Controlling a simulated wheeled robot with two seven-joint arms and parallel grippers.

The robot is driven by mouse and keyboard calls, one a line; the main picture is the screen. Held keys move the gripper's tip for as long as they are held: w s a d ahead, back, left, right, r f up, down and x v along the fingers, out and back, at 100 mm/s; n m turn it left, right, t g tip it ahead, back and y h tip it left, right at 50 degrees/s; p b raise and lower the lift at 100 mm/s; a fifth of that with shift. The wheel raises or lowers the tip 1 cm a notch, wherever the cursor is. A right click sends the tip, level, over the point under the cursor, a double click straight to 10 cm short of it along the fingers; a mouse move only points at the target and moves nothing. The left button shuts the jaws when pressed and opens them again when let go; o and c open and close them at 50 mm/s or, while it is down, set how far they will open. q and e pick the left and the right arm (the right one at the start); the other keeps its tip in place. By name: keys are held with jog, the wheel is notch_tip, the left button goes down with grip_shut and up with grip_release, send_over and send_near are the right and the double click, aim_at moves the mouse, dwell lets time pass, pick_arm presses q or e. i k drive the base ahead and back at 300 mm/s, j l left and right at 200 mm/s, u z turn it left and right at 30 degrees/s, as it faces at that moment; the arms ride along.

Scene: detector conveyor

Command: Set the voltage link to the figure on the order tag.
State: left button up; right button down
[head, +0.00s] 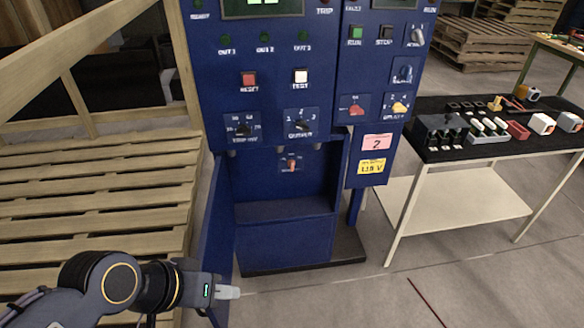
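The voltage link appears to be the small orange-red piece (291,165) on a plate inside the open recess of the blue cabinet (285,248); its setting is too small to read. A pink tag (377,142) marked 2 is on the cabinet's right front. Below it is a yellow tag (371,167) that seems to read 115 V. I cannot tell which is the order tag. My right gripper is out of view.
An open blue door (212,240) stands at the recess's left side, near my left gripper. Knobs and buttons, including a red one (249,79), fill the panel above. Wooden pallets (90,215) are left. A black-topped table (460,152) with small parts is right.

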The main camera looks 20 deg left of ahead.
aim_at(291, 163)
jog(key=i+j+u, duration=0.15)
jog(key=j+u, duration=0.25)
jog(key=i+j+u, duration=0.15)
jog(key=u, duration=0.25)
jog(key=i+j+u, duration=0.15)
jog(key=u, duration=0.3)
